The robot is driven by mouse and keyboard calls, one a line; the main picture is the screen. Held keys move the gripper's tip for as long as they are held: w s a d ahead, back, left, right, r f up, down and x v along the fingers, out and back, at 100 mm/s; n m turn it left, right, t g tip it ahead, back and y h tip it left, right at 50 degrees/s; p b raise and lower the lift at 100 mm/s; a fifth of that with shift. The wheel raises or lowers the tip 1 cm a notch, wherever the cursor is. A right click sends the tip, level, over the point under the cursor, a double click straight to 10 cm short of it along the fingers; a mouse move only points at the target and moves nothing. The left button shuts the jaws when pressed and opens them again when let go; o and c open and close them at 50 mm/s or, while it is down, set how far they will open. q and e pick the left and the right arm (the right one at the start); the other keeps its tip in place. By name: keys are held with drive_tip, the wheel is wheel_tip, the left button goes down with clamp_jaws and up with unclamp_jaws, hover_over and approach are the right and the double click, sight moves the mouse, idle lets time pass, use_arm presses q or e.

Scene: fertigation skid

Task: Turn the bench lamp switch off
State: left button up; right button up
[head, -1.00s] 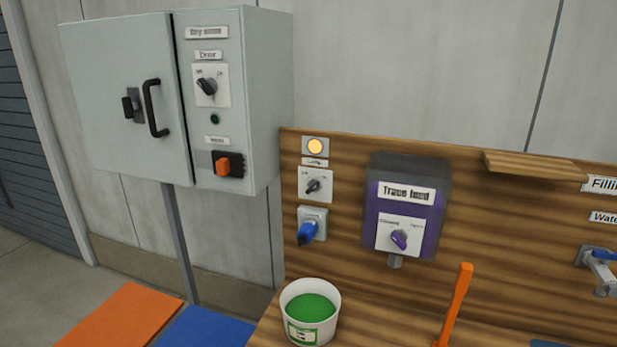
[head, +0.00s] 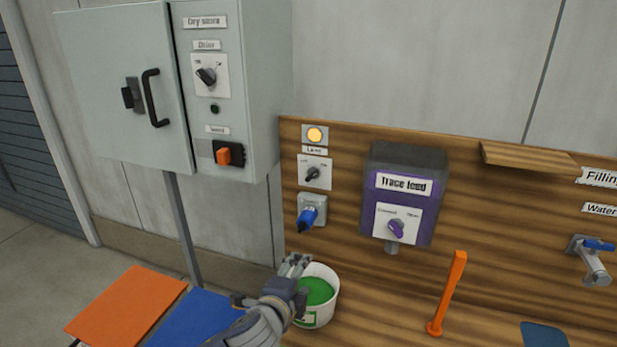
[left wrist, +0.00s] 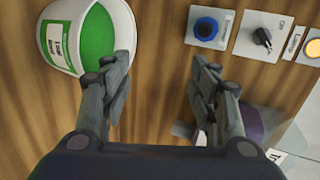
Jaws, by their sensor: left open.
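The lamp switch (head: 313,174) is a dark rotary knob on a white plate, on the wooden back panel. The lit amber lamp indicator (head: 315,135) and a small label sit above it. In the left wrist view the knob (left wrist: 262,38) is at the upper right, beside the amber light (left wrist: 313,48). My left gripper (head: 294,268) is low in front of the panel, by the white tub and below the switch, touching neither knob nor plate. Its fingers (left wrist: 160,90) are spread with nothing between them. My right gripper is in neither view.
A blue plug in a socket (head: 308,214) is just below the switch. A tub of green contents (head: 320,292) stands beside my left gripper. The purple trace feed box (head: 400,200) juts out right of the switch. An orange lever (head: 448,295) rises from the bench.

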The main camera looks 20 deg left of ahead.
sight(309, 176)
use_arm(q)
drive_tip(key=w+a+r+m+t, duration=0.4)
drive_tip(key=w+r+m, duration=0.6)
drive_tip(key=r, duration=0.3)
drive_tip(key=shift+h, duration=0.4)
drive_tip(key=w+p, duration=0.2)
drive_tip(key=w, duration=0.7)
drive_tip(key=shift+r+p, duration=0.15)
drive_tip(key=shift+p, duration=0.15)
drive_tip(key=shift+w, duration=0.95)
drive_tip(key=c, duration=1.1)
